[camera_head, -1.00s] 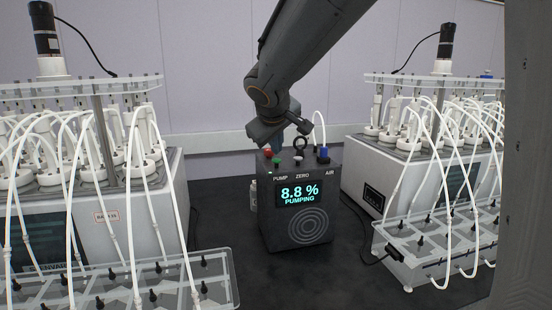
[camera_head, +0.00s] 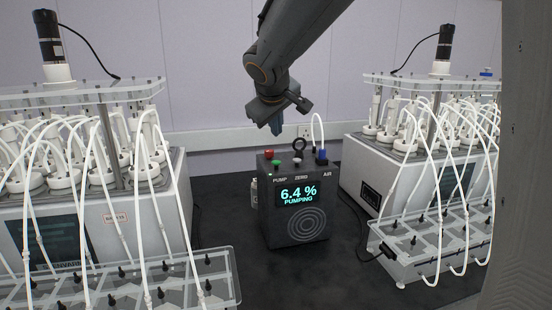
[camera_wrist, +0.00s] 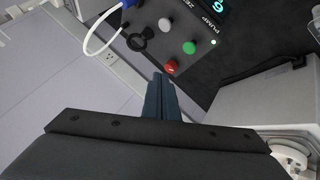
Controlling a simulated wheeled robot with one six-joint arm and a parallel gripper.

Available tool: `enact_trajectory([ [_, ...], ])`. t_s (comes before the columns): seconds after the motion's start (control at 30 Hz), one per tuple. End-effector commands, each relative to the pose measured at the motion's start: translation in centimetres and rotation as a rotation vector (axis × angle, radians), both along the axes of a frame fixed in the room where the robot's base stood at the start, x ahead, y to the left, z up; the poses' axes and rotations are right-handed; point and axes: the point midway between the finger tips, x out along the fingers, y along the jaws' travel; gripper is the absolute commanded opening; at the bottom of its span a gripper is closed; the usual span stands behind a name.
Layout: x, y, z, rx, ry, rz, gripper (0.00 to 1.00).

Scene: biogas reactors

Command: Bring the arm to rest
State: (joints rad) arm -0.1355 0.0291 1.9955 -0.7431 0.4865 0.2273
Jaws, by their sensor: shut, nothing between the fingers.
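My gripper (camera_head: 276,126) hangs from my dark grey arm above and behind the black gas meter box (camera_head: 296,226). Its blue fingers are together and empty, pointing down; the closed fingers also show in the wrist view (camera_wrist: 159,80). The fingertips are apart from the box, close above its rear edge in the head view. The box's screen (camera_head: 298,194) reads 6.4 % PUMPING. On top are a red button (camera_head: 268,155), a green button (camera_head: 276,163) and a pale button (camera_head: 296,162), a black ring, and a blue connector (camera_head: 321,157) with a white tube.
A reactor unit (camera_head: 130,215) with many white tubes stands at left, another (camera_head: 362,170) at right. Clear racks (camera_head: 215,262) with black fittings lie in front of each. A grey post fills the right edge. The dark bench between the units is mostly free.

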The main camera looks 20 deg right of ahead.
Motion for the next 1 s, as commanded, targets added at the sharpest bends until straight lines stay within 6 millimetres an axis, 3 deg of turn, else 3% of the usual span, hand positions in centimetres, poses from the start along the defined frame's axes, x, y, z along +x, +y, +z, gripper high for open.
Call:
enact_trajectory([
  [0.23, -0.4, -0.1, -0.9, 0.009, 0.015, -0.005, 0.00],
  [0.37, -2.6, -0.5, -4.3, 0.051, 0.078, -0.035, 0.00],
  [0.57, -9.4, -1.1, -12.7, 0.172, 0.246, -0.126, 0.00],
  [0.7, -15.2, -1.2, -18.1, 0.264, 0.363, -0.210, 0.00],
  [0.83, -20.6, -1.0, -22.1, 0.344, 0.459, -0.290, 0.00],
  [1.0, -25.7, -0.6, -25.2, 0.418, 0.541, -0.373, 0.00],
])
